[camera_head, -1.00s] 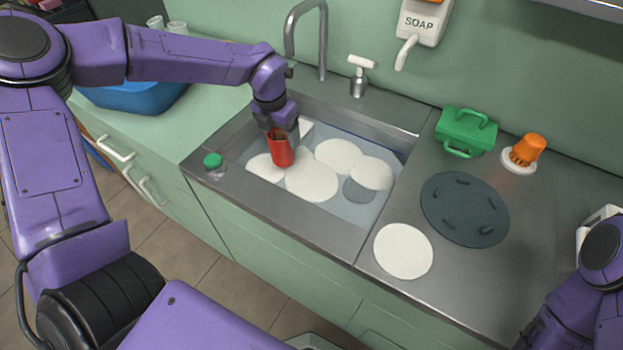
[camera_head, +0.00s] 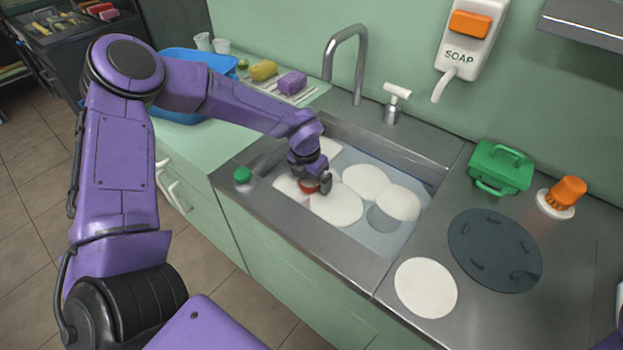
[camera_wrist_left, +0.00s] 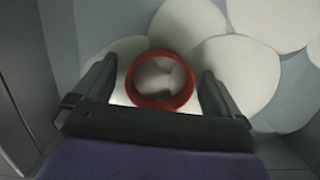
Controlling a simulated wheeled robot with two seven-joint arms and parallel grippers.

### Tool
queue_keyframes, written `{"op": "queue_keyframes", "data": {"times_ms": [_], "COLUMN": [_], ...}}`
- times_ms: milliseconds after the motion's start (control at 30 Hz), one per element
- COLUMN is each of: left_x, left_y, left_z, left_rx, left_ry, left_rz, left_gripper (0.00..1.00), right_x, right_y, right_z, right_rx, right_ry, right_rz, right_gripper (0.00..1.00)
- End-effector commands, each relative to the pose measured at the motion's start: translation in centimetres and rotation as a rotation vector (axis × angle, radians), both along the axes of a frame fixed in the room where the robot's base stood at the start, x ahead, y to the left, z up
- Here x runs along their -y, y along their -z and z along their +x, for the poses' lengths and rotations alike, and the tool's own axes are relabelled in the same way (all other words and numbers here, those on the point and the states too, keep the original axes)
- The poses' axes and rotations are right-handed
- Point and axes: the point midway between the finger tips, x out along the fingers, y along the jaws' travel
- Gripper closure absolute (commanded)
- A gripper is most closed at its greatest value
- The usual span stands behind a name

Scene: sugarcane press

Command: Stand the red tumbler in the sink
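The red tumbler (camera_head: 309,187) is in the sink (camera_head: 268,207), near its left end, among white round plates. In the left wrist view the tumbler (camera_wrist_left: 162,80) is seen from above, rim up, with something whitish visible inside its mouth. It looks upright; its base is hidden. My left gripper (camera_head: 315,186) is down in the sink right over the tumbler and covers most of it in the head view. In the wrist view its fingers (camera_wrist_left: 158,88) are apart on either side of the tumbler, with a gap on each side. My right gripper is out of view.
Several white plates (camera_head: 366,181) lie in the sink. A tap (camera_head: 358,62) and a white-topped dispenser (camera_head: 394,104) stand behind it. A green-capped bottle (camera_head: 242,177) is on the left rim. A green box (camera_head: 500,168) and orange-topped brush (camera_head: 562,195) stand on the right counter.

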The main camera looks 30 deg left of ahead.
Motion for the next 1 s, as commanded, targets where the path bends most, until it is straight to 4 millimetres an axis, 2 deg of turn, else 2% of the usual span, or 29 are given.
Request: {"op": "queue_keyframes", "data": {"times_ms": [200,333,700,833,1000], "left_x": [0.0,0.0,-0.1,-0.1,-0.1], "left_y": [-0.1,-1.1,-10.0,-11.7,-12.3], "left_z": [0.0,0.0,-1.4,-1.7,-1.8], "left_rx": [0.000,0.002,0.004,0.002,-0.001], "left_ry": [0.001,0.000,0.001,0.001,0.000], "left_rz": [0.000,-0.001,-0.001,0.000,0.000], "left_gripper": [0.02,0.02,0.02,0.02,0.02], "right_x": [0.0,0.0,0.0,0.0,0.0], "right_y": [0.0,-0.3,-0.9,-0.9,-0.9], "right_z": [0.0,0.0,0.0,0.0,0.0], "right_rx": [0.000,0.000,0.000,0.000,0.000], "right_ry": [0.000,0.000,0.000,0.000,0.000], "right_rz": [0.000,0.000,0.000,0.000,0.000], "right_gripper": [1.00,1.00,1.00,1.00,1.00]}}
